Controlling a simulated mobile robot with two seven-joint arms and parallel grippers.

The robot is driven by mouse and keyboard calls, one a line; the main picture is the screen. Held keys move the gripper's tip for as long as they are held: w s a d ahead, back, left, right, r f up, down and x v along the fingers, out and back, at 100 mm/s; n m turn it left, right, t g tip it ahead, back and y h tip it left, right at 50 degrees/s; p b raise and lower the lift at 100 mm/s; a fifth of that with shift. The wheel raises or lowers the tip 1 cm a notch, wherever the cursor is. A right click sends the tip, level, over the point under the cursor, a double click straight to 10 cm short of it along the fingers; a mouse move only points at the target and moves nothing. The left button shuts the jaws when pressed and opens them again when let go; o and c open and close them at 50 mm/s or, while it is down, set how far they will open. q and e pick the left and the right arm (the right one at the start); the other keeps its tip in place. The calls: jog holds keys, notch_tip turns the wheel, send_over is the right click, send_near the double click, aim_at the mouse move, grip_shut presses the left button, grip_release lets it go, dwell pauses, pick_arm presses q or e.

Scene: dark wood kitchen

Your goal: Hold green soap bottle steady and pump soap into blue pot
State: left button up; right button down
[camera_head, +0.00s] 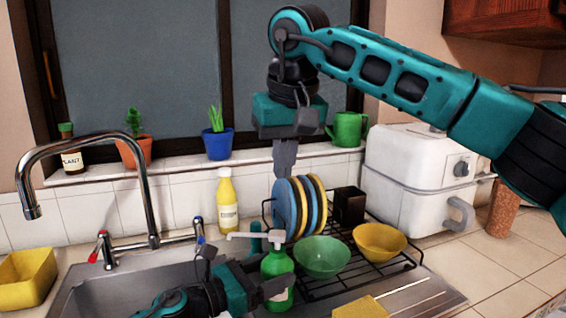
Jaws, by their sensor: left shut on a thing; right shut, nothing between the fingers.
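The green soap bottle (277,265) stands upright at the right edge of the sink, with its white pump spout pointing left. My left gripper (277,286) is shut on the bottle's body from the left; the bottle's lower part is partly hidden by it. My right gripper (284,172) hangs fingers-down above the bottle and dish rack, shut and empty, apart from the pump. A blue pot (218,145) with a green plant stands on the windowsill, left of my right gripper and well above the bottle in the picture.
A dish rack (330,290) holds blue and yellow plates (284,209), a green bowl (321,257) and a yellow bowl (379,243). A yellow bottle (227,204) stands behind the sink (85,296). The curved faucet (146,190) rises at left. A white appliance (420,170) stands right.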

pick_arm(q)
jog(key=shift+s+f, duration=0.2)
jog(key=shift+f, duration=0.65)
jog(key=o, duration=1.2)
jog(key=shift+w, duration=0.1)
jog(key=o, duration=0.4)
jog(key=shift+r, duration=0.3)
jog(key=shift+c, duration=0.2)
